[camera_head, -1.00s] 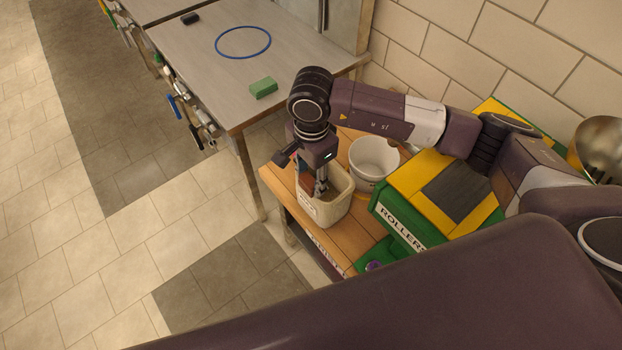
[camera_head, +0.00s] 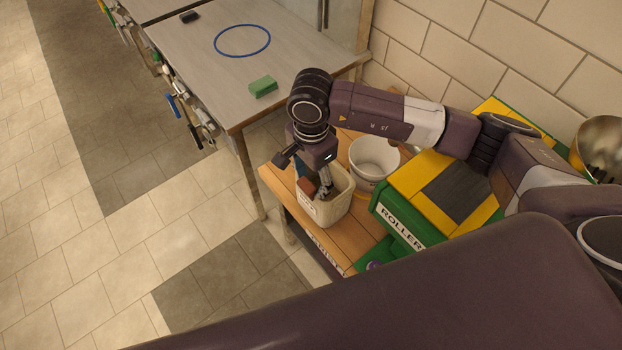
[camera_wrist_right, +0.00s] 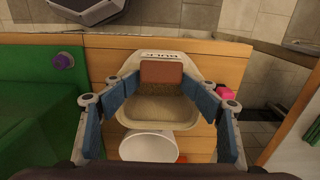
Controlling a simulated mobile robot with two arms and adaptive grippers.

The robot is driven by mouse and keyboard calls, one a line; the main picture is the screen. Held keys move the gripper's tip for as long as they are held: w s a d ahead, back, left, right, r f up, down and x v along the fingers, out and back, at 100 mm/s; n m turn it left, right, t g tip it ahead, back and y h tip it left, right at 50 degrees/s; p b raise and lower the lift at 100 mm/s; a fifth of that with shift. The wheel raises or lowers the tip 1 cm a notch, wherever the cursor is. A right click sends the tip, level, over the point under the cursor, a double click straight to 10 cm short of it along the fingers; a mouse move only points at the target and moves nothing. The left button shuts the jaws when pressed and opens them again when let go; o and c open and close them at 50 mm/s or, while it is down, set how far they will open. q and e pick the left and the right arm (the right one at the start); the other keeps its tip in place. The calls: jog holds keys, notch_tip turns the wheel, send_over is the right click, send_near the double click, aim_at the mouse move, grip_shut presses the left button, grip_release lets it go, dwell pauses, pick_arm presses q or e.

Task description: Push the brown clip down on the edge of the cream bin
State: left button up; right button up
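The cream bin (camera_head: 328,208) stands on the wooden table top; in the right wrist view its inside (camera_wrist_right: 160,112) shows from above. The brown clip (camera_head: 306,186) is at the bin's edge on its labelled side; in the right wrist view the clip (camera_wrist_right: 161,72) lies across the middle of that edge. How far down it sits I cannot tell. My right gripper (camera_head: 318,187) points down over the bin. My left gripper is not in view.
A white bucket (camera_head: 374,163) stands close behind the bin. A green and yellow box labelled ROLLERS (camera_head: 405,222) is to the right. A grey table (camera_head: 205,65) with a blue ring (camera_head: 243,41) and a green block (camera_head: 263,87) is at the back left.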

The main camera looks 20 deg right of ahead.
notch_tip(320, 180, up, 12)
dwell(0.5)
dwell(0.4)
